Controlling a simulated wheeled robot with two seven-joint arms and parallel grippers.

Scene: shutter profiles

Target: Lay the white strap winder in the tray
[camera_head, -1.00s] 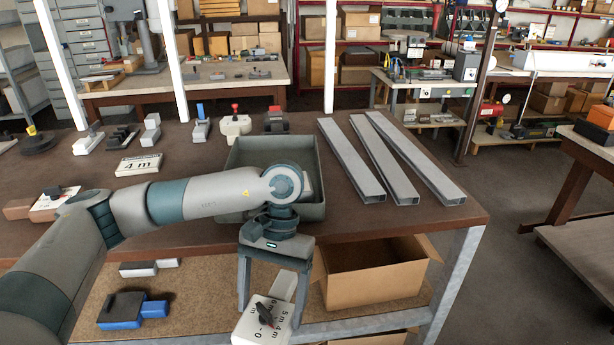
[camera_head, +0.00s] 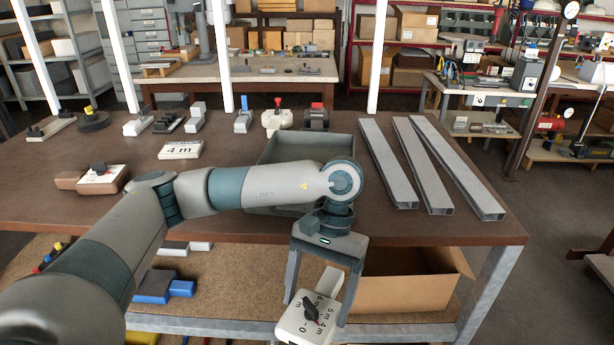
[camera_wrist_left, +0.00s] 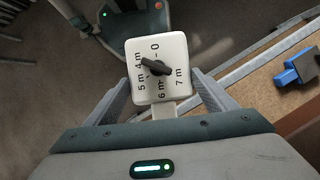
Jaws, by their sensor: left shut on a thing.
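The white strap winder (camera_head: 306,322) has a black pointer knob and a dial marked in metres. My left gripper (camera_head: 319,308) is shut on it and holds it in front of the table's front edge, below the tabletop. The left wrist view also shows the winder (camera_wrist_left: 172,52), dial facing the camera, between the fingers. The grey-green tray (camera_head: 330,146) stands on the table behind my left arm, which hides much of its inside. My right gripper is not in view.
Three grey metal profiles (camera_head: 388,165) lie right of the tray. An open cardboard box (camera_head: 415,295) and a blue block (camera_head: 152,287) sit on the lower shelf.

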